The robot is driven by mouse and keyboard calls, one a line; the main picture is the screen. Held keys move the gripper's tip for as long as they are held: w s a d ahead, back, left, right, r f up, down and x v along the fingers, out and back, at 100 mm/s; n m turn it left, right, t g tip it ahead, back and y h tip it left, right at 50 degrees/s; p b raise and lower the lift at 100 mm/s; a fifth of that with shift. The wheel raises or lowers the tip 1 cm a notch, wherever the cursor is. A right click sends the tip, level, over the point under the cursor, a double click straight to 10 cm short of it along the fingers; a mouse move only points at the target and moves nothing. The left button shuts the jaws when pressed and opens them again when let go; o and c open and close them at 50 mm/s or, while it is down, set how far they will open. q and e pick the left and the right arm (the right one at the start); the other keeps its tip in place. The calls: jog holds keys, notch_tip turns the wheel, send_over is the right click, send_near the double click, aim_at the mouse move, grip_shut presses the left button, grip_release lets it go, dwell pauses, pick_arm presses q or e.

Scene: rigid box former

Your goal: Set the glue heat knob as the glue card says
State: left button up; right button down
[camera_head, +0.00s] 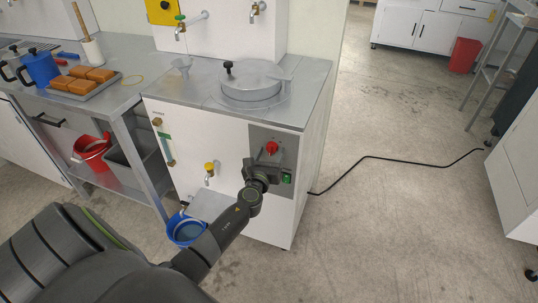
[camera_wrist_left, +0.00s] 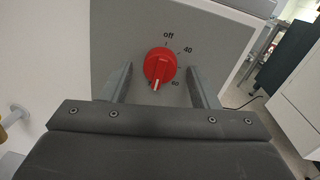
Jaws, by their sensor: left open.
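The red heat knob (camera_head: 271,148) sits on the grey control panel (camera_head: 290,139) on the front of a white cabinet. In the left wrist view the knob (camera_wrist_left: 160,66) shows its white mark at the lower end, pointing down. Around it I read "off" at the top, "40" at upper right and a partly hidden number, 60 or 80, at lower right. My left gripper (camera_head: 265,165) is just below the knob in the head view. In the wrist view its two open fingers (camera_wrist_left: 161,84) stand either side of the knob, apart from it. I make out no glue card.
A green switch (camera_head: 286,178) is right of the gripper. A yellow-handled tap (camera_head: 209,168) is to the left, with a blue bucket (camera_head: 186,229) below. A round lid (camera_head: 251,82) tops the cabinet. A black cable (camera_head: 380,158) crosses the clear floor at right.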

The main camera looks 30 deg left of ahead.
pick_arm(q)
jog(key=shift+s, duration=0.1)
jog(key=v, duration=1.7)
jog(key=shift+s+b, duration=0.15)
jog(key=shift+b, duration=0.2)
pick_arm(e)
jog(key=shift+w+f, duration=0.2)
jog(key=shift+w, duration=0.15)
jog(key=shift+s, duration=0.25)
